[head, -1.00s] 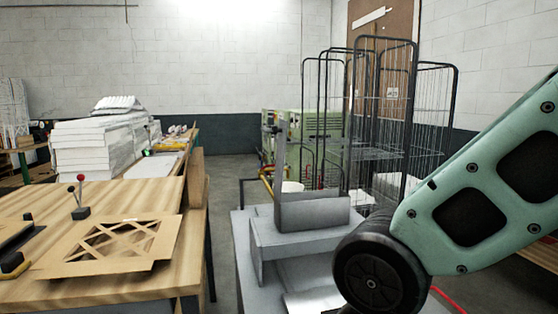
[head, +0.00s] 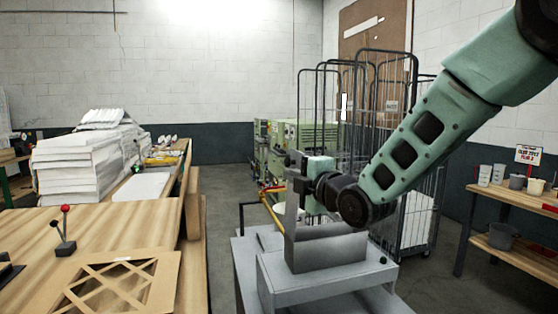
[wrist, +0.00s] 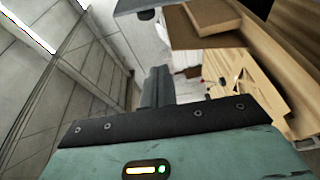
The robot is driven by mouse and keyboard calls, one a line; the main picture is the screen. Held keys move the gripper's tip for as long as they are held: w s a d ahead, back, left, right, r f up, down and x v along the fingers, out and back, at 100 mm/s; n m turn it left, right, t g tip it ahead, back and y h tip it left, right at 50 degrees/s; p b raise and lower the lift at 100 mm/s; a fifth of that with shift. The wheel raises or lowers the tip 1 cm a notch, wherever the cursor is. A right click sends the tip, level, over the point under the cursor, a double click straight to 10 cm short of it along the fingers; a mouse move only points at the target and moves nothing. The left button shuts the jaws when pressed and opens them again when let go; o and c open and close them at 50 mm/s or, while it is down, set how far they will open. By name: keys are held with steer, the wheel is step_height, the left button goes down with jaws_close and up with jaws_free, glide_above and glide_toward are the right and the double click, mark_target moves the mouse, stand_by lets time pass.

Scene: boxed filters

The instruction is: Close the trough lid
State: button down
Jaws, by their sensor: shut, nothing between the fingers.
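The grey trough (head: 325,252) stands on a low grey stand in the middle of the head view. A narrow grey upright panel, which looks like the trough lid (head: 291,222) raised and seen nearly edge-on, rises at its left side. My gripper (head: 300,168) is beside the upper part of this panel, above the trough. Its fingertips are hard to make out there, and I cannot tell whether they touch the panel. In the wrist view the dark fingers (wrist: 158,88) are together with nothing between them.
A wooden workbench (head: 120,222) with a lattice cardboard piece (head: 120,285) and a red-knobbed lever (head: 65,235) is on the left. Wire cage trolleys (head: 410,180) stand behind my arm. A wooden shelf (head: 515,210) is at right. Open floor (head: 222,215) lies between bench and trough.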

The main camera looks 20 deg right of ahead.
steer(key=w+d+p, duration=0.1)
steer(key=w+p, duration=0.6)
steer(key=w, duration=0.2)
steer(key=shift+w+r+p, duration=0.15)
steer(key=shift+w+p, duration=0.15)
steer(key=shift+p, duration=0.1)
steer(key=shift+d, duration=0.1)
